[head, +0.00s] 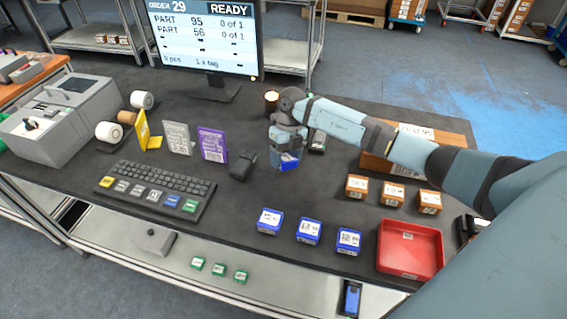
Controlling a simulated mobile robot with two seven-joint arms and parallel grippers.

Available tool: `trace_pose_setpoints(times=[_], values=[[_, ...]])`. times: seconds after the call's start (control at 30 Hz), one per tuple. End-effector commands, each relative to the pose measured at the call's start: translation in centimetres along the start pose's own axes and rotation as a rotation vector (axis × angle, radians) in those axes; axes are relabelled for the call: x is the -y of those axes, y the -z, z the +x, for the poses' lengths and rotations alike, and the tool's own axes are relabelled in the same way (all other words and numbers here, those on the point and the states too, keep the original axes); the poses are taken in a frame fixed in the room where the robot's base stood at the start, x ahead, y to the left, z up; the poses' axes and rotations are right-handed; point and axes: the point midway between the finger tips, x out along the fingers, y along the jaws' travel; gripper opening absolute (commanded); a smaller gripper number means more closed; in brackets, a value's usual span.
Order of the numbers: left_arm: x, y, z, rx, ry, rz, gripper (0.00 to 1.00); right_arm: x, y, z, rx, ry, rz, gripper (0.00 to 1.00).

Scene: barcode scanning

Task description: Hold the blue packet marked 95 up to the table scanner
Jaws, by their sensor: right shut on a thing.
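My right gripper (288,151) points down over the middle of the table and is shut on a blue packet (290,164). Most of that packet is hidden by the fingers, and its marking cannot be read. A small black device (243,165), possibly the table scanner, stands just left of the held packet, apart from it. Another dark device (318,141) with a pale top stands behind and to the right of the gripper. Three more blue packets with white labels, the leftmost one here (269,222), sit in a row nearer the front. My left gripper is out of view.
A monitor (205,40) lists parts 95 and 56, each 0 of 1. A keyboard (155,190) and upright cards (212,145) are left. Orange packets (392,193), a red tray (410,250) and a cardboard box (375,165) are right. Bare table lies before the gripper.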

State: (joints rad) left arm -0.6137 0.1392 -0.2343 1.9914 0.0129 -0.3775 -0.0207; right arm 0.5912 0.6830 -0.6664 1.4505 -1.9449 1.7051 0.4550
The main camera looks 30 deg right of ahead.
Motion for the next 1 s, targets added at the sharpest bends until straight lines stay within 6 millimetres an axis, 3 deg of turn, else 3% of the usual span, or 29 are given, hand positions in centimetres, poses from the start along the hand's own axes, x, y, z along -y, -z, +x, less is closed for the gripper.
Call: trace_pose_setpoints(times=[0.47, 0.57, 1.0], values=[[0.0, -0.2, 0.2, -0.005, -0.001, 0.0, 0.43, 0.6, -0.6, 0.2, 0.001, 0.0, -0.002, 0.31], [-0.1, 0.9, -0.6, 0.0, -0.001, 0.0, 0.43, -0.5, 0.5, -0.8, 0.0, 0.0, -0.003, 0.31], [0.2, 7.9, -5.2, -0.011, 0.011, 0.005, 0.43, -8.5, 7.5, -4.2, 0.0, -0.001, -0.004, 0.31]])
